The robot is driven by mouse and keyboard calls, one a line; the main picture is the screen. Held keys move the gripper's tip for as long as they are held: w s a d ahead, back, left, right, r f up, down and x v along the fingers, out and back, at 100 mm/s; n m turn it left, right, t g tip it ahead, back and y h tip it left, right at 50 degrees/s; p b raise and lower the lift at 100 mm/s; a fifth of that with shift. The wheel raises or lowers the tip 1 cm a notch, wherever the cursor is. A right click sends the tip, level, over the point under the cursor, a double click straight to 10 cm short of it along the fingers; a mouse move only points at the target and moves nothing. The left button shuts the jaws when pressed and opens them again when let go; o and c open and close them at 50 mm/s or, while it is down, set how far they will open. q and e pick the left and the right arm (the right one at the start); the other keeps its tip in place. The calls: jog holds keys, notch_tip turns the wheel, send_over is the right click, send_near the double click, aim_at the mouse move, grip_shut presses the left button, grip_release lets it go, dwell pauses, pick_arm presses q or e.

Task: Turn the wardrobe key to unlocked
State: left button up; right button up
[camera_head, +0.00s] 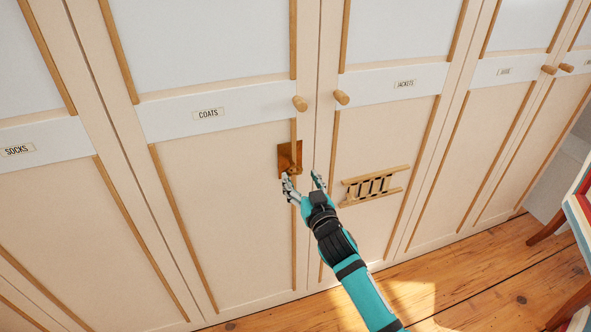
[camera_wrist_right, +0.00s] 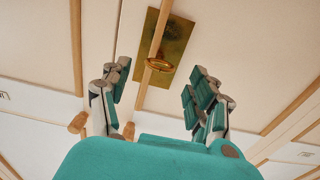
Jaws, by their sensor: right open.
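The wardrobe key shows in the wrist view as a brass oval bow (camera_wrist_right: 159,65) standing out from a brass lock plate (camera_wrist_right: 176,42). In the head view the plate (camera_head: 287,157) is on the right edge of the COATS door (camera_head: 215,160), below its knob; the key is small there and partly hidden by my fingers. My right gripper (camera_head: 302,178) is open just in front of the plate. In the wrist view its fingers (camera_wrist_right: 155,88) stand apart on either side of the key's line and do not visibly touch it. My left gripper is not in view.
Round wooden knobs stick out above the lock on the COATS door (camera_head: 299,103) and JACKETS door (camera_head: 341,97). A small wooden rack-like piece (camera_head: 375,185) is on the JACKETS door, right of my gripper. Wooden floor (camera_head: 440,285) lies below; furniture stands at the far right.

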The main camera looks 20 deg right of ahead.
aim_at(296, 170)
jog(key=shift+w+a, duration=0.1)
jog(key=shift+w, duration=2.25)
jog(key=c, duration=1.1)
grip_shut()
